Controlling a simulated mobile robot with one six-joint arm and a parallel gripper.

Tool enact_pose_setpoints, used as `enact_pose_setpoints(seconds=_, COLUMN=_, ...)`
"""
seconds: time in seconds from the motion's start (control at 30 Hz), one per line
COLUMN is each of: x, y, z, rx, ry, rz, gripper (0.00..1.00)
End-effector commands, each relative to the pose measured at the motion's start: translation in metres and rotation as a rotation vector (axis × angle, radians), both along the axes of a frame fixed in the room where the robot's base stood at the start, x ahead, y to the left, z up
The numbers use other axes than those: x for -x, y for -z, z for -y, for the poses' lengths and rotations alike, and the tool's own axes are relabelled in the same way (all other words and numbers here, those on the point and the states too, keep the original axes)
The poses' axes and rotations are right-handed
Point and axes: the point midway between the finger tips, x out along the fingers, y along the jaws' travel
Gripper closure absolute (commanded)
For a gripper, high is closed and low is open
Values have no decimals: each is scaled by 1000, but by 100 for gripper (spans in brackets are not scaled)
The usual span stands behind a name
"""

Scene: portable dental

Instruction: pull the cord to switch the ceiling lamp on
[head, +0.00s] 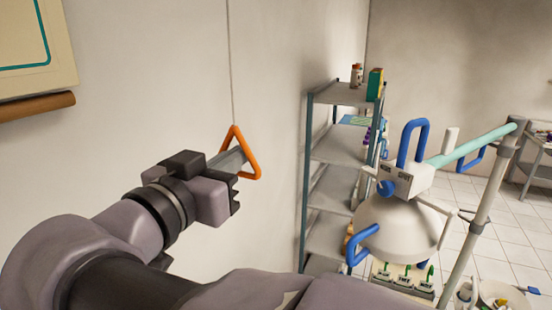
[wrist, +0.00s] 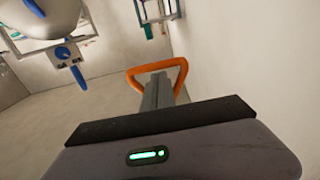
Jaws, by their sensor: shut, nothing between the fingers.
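An orange triangular pull handle (head: 254,159) hangs on a thin cord (head: 230,60) beside the pale wall. It also shows in the wrist view (wrist: 176,66), around the ends of my fingers. My gripper (head: 240,157) is shut with nothing between its fingers. Its fingertips (wrist: 155,77) overlap the handle's opening in both views. I cannot tell whether they pass through the loop or lie just in front of it. The cord runs straight up out of the head view. The ceiling lamp is not in view.
A grey shelf rack (head: 335,150) stands against the wall to the right, with bottles and a box on top. A white dome-shaped device with blue handles (head: 400,228) stands before it, near a pole (head: 478,215). A framed chart (head: 35,45) hangs at upper left.

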Motion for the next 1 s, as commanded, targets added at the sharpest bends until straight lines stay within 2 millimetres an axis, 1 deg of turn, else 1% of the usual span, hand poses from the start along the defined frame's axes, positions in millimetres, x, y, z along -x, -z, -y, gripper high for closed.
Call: enact_pose_setpoints(seconds=1.0, x=0, y=17, z=0, rx=0, ry=0, rz=0, gripper=100)
